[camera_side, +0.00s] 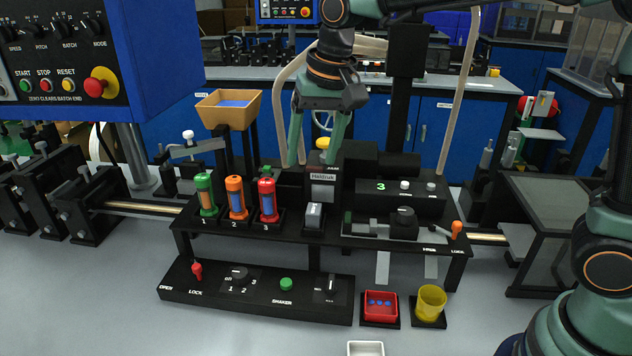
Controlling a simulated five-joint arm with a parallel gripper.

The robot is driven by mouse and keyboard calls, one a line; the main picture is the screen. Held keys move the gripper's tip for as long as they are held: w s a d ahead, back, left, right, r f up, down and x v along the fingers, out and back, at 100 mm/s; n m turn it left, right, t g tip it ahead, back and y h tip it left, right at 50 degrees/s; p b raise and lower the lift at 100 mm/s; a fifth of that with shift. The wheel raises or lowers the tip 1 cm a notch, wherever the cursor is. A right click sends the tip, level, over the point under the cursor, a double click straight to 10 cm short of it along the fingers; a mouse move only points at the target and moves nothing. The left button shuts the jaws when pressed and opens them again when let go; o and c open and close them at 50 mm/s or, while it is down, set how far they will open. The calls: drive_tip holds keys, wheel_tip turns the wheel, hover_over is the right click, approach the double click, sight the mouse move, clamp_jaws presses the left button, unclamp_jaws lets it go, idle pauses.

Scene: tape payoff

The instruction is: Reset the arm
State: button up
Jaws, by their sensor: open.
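My gripper (313,163) hangs in the upper middle of the side view with its two green fingers pointing down. The fingers are spread apart with nothing between them. It is over the back of the black machine bench (320,238), near a small box labelled Halptruk (323,191). Whether the fingertips touch the machine, I cannot tell.
Green, orange and red canisters (237,198) stand on the bench at left. A lower control panel (255,291) has a red lever (197,271) and green button. A red tray (380,305) and yellow cup (430,303) stand at front right. A blue control box (100,60) hangs upper left.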

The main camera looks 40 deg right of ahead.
drive_tip(key=s+d+f+n+t, duration=0.1)
drive_tip(key=s+d+n+t, duration=0.2)
drive_tip(key=s+d, duration=0.9)
drive_tip(key=shift+s+d+f+n+h, duration=0.35)
drive_tip(key=shift+s+n, duration=0.25)
drive_tip(key=shift+s, duration=0.5)
